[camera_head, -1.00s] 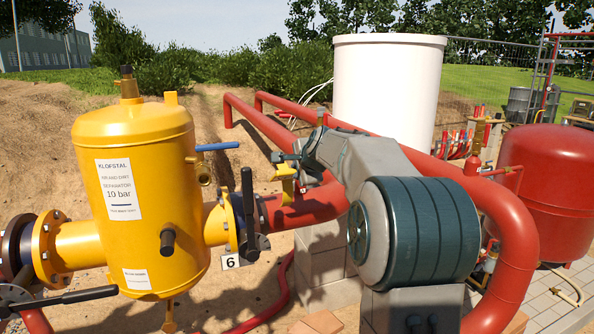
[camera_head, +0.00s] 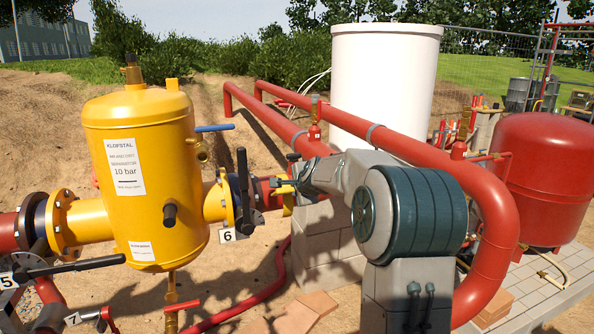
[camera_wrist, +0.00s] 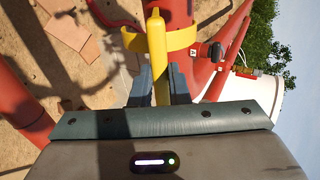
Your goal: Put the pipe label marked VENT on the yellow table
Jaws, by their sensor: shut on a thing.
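My gripper (camera_wrist: 158,82) is shut on a yellow piece (camera_wrist: 157,58), probably the pipe label, which stands upright between the two dark fingers in the wrist view. A yellow band (camera_wrist: 181,38) joins it crosswise in front of a red pipe. I cannot tell whether the band is around the pipe or only in front of it. No VENT lettering is readable. In the head view my gripper (camera_head: 289,185) is small, with the yellow piece (camera_head: 287,208) partly showing at it, just right of the black-handled valve (camera_head: 243,190). The yellow table is not in view.
A yellow separator tank (camera_head: 150,220) stands at left. Red pipes (camera_head: 420,148) run behind my arm. A white cylinder (camera_head: 385,80) and a red tank (camera_head: 545,175) stand at right. A plate marked 6 (camera_head: 228,236) sits below the valve. Bare ground lies in front.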

